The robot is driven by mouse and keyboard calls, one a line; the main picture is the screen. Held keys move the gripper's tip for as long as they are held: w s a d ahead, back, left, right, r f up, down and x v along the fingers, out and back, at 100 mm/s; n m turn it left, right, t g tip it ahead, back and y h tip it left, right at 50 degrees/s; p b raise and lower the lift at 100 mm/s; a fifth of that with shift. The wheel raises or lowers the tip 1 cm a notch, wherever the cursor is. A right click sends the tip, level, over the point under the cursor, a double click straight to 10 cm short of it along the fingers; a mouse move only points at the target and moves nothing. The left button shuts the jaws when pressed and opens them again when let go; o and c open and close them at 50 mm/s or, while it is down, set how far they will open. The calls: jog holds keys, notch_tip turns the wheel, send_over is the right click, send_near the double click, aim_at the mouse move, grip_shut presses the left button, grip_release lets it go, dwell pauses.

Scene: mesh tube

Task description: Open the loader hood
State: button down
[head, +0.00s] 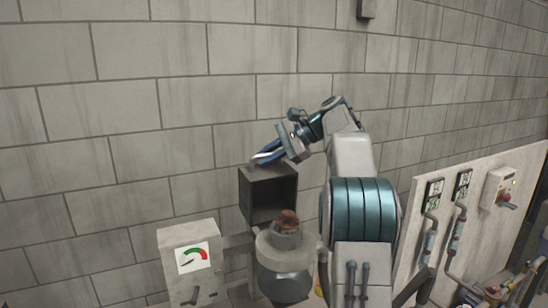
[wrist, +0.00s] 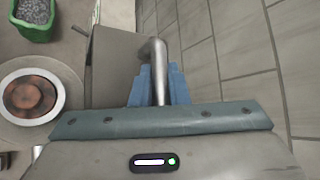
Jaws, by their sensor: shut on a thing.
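The loader hood appears to be the dark grey box (head: 268,192) against the wall, left of my arm in the head view; its near side shows a dark hollow. In the wrist view its flat grey top (wrist: 115,70) lies below my gripper. A bent metal handle (wrist: 157,52) rises at the box's right edge in that view. My gripper (head: 262,158) is shut on this handle at the top of the box. Its blue fingers (wrist: 159,82) sit on both sides of the handle bar. My gripper hides the handle's lower end in the wrist view.
A round grey vessel (head: 283,262) with a brown lump (head: 287,220) stands in front of the box. A green container (wrist: 35,25) shows in the wrist view. A block wall is close behind.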

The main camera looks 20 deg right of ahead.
jog(key=shift+w+a+f+g, duration=0.1)
jog(key=shift+w+f+g, duration=0.1)
jog(key=shift+w, duration=0.3)
jog(key=shift+w+f+g, duration=0.15)
jog(key=shift+w+g, duration=0.05)
jog(key=shift+w, duration=0.3)
jog(key=shift+m, duration=0.3)
jog(key=c, duration=1.4)
grip_release()
jog(key=shift+d+r, duration=0.35)
jog(key=shift+d, duration=0.2)
jog(key=s+d, duration=0.5)
jog(key=d, duration=0.6)
